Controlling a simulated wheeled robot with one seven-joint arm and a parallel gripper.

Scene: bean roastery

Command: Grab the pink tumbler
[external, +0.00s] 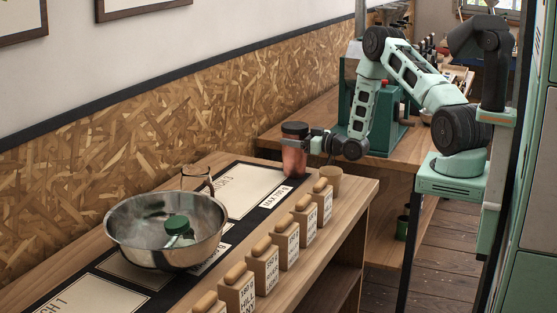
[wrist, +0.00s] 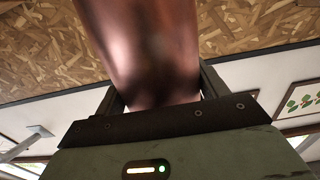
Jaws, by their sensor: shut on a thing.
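The pink tumbler (external: 293,160) has a dark lid and stands upright at the far end of the wooden counter, by the printed mat. My gripper (external: 311,146) reaches it from the right and is shut on it. In the wrist view the tumbler (wrist: 145,45) fills the space between the two fingers of my gripper (wrist: 157,85). I cannot tell whether its base touches the counter.
A metal bowl (external: 130,232) with a green-capped item (external: 177,226) inside stands near the counter's left. Several labelled blocks (external: 265,262) line the front edge. An OSB wall (external: 130,140) runs behind.

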